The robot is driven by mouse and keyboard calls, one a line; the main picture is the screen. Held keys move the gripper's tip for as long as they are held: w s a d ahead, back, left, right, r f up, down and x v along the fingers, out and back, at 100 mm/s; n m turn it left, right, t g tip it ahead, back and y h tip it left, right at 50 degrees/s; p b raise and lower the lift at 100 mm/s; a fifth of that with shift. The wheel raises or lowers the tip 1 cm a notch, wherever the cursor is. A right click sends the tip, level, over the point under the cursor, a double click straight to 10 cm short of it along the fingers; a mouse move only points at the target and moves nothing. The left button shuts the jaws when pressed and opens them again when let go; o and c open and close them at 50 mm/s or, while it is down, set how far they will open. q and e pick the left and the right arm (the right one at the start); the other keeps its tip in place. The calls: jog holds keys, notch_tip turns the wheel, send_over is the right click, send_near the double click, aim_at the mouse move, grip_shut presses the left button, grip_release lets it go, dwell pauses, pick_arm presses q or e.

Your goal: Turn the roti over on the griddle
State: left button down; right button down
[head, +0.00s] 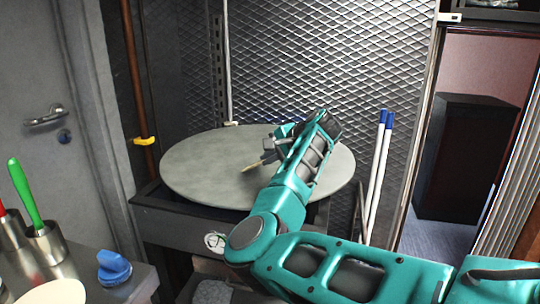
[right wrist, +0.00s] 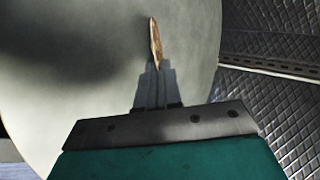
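The griddle (head: 205,175) is a large round grey plate on a dark stand in the head view. In the right wrist view the griddle (right wrist: 90,90) fills the left and middle. My right gripper (head: 268,157) is over the griddle, right of its middle. Its fingers (right wrist: 155,72) are close together on the edge of the roti (right wrist: 155,42), a thin tan piece seen nearly edge-on. The roti (head: 252,166) also shows at the fingertips in the head view, tilted up. I cannot tell whether its lower edge touches the griddle. My left gripper is not in view.
A mesh wall (head: 300,50) stands close behind the griddle. White poles with blue tops (head: 378,165) lean at its right. A counter at lower left holds a green-handled tool (head: 25,195) in a metal cup and a blue knob-like object (head: 113,268). The griddle's left half is bare.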

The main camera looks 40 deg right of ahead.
jog(key=c, duration=1.2)
grip_release()
jog(key=shift+c, duration=0.2)
